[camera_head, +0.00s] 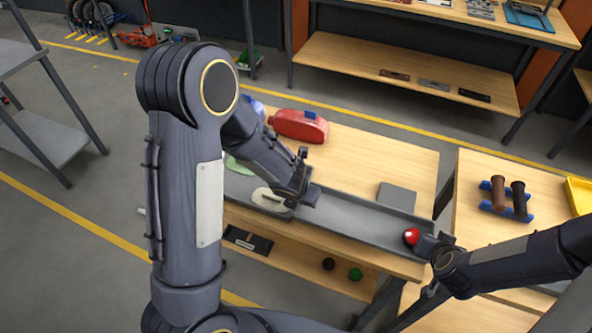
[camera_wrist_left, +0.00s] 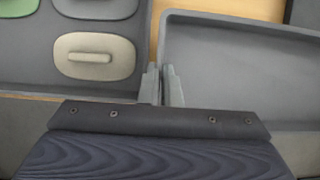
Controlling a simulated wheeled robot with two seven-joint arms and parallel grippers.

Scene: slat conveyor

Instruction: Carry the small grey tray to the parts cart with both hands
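The small grey tray (camera_head: 362,222) lies lengthwise along the front of the wooden table in the head view. A red ball (camera_head: 411,236) is at its right end. The tray also fills the right of the left wrist view (camera_wrist_left: 240,75), where its visible floor is bare. My left gripper (camera_head: 303,200) is at the tray's left end; in the left wrist view its fingers (camera_wrist_left: 161,80) are close together on either side of the tray's left wall. My right gripper (camera_head: 431,244) is at the right end, beside the ball; its fingers are too small and hidden to read.
Left of the tray, a darker grey surface (camera_wrist_left: 30,75) holds a beige lidded piece (camera_wrist_left: 97,55) and a green one (camera_wrist_left: 97,8). A red container (camera_head: 299,125) and a grey plate (camera_head: 397,196) are behind the tray. A side table with brown rollers (camera_head: 498,193) stands right, across a gap.

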